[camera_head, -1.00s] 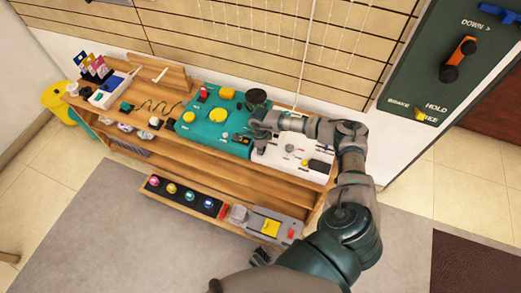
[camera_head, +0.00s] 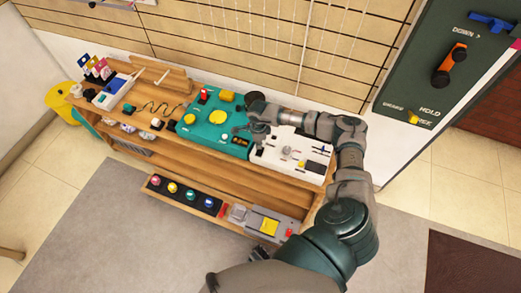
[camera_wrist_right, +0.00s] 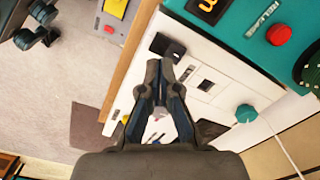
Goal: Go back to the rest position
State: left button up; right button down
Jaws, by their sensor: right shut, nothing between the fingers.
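My right gripper (camera_head: 258,133) is at the seam between the teal panel (camera_head: 199,134) and the white panel (camera_head: 312,172) in the head view. In the right wrist view its fingers (camera_wrist_right: 166,70) are together and empty, over the white panel (camera_wrist_right: 215,58). Its arm reaches in from the lower right. A dark part that looks like my left gripper (camera_head: 259,253) shows at the bottom of the head view, mostly hidden by my arm. A similar dark part (camera_wrist_right: 37,27) is at the upper left of the wrist view; its jaw state is unclear.
The wooden bench (camera_head: 190,158) carries the panels. Its lower shelf holds a strip of coloured buttons (camera_head: 186,194) and a grey box with a yellow pad (camera_head: 268,226). A large green lever board (camera_head: 445,75) stands at right. Grey floor (camera_head: 110,225) is clear in front.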

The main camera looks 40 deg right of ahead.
jog(key=shift+d+r+p, duration=0.15)
jog(key=shift+r+p, duration=0.25)
jog(key=shift+r, duration=0.35)
